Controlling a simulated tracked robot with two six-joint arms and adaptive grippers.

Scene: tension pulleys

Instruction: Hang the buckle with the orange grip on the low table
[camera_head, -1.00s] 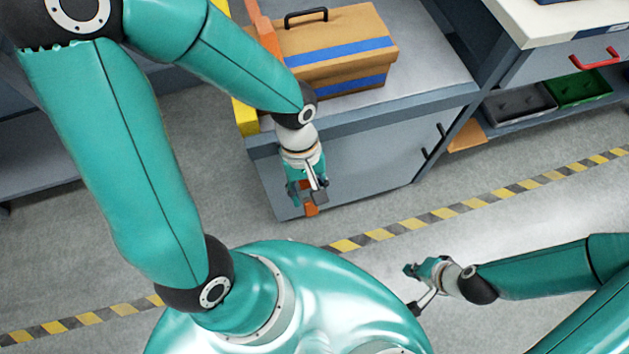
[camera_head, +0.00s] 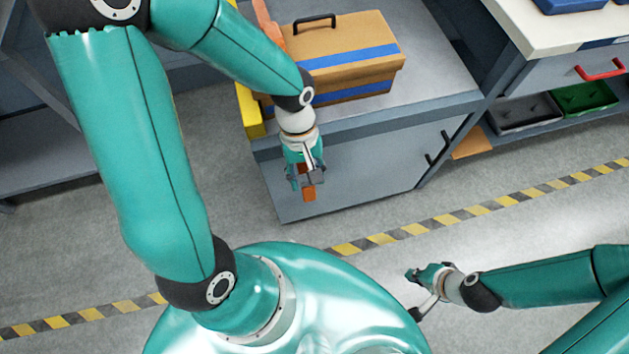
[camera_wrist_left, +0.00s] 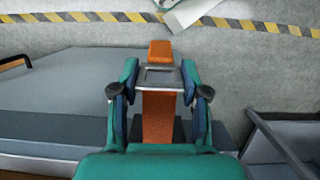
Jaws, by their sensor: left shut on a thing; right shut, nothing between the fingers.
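My left gripper (camera_head: 305,174) is shut on the buckle, seen from above in front of the low table (camera_head: 440,88). The buckle's orange grip (camera_head: 309,194) sticks out below the fingers. In the left wrist view, the buckle's grey frame (camera_wrist_left: 158,77) sits between the fingertips (camera_wrist_left: 158,92). Its orange end (camera_wrist_left: 160,51) points away, and an orange band (camera_wrist_left: 158,118) runs back between the fingers. I cannot tell whether the buckle touches the table. My right gripper (camera_head: 420,277) is shut and empty, apart from the table at the lower right.
A cardboard-coloured box (camera_head: 345,62) with blue stripes and a black handle stands on the low table. A yellow part (camera_head: 249,112) and an orange piece (camera_head: 268,20) are at its left edge. A white-topped bench (camera_head: 530,35) stands right. Open floor lies in front.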

